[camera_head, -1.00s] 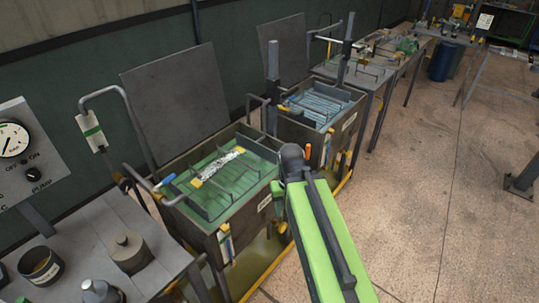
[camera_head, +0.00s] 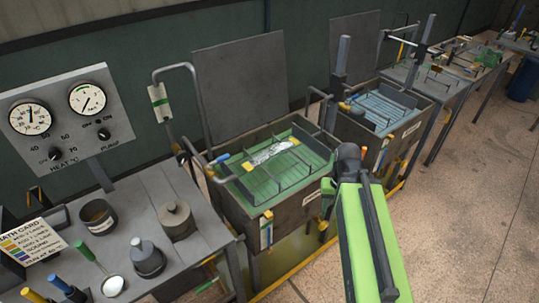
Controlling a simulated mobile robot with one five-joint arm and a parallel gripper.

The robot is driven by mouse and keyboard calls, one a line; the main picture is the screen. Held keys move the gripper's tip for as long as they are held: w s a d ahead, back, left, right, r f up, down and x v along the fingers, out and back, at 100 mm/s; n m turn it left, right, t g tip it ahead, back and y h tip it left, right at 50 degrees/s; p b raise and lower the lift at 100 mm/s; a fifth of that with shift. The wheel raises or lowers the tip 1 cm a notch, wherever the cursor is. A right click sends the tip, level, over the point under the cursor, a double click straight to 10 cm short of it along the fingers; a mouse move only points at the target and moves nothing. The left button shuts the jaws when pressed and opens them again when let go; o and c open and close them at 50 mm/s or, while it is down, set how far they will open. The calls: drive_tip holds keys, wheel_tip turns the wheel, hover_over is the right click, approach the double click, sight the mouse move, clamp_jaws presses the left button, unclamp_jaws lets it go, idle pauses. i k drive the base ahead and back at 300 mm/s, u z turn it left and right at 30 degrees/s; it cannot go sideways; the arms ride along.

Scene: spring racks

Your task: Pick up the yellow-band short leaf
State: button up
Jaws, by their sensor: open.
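A pale, silvery piece (camera_head: 270,153) with yellow at both ends lies across the rack in the green-filled tank (camera_head: 285,207). It looks like a leaf with yellow bands, but it is too small to be sure that it is the short one. My green arm rises from the bottom of the view, with its dark joint to the right of this tank. My gripper does not show.
A second tank (camera_head: 398,142) with blue liquid stands behind to the right. A grey bench (camera_head: 205,222) with pots, a gauge panel (camera_head: 68,118) and a bath card (camera_head: 35,242) is at the left. Open floor (camera_head: 470,230) lies on the right.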

sight(248, 166)
drive_tip(key=u, duration=1.05)
drive_tip(key=k, duration=0.15)
drive_tip(key=u, duration=3.5)
drive_tip(key=k, duration=3.05)
drive_tip(key=z, duration=0.9)
drive_tip(key=i, duration=1.15)
drive_tip(key=u, duration=0.05)
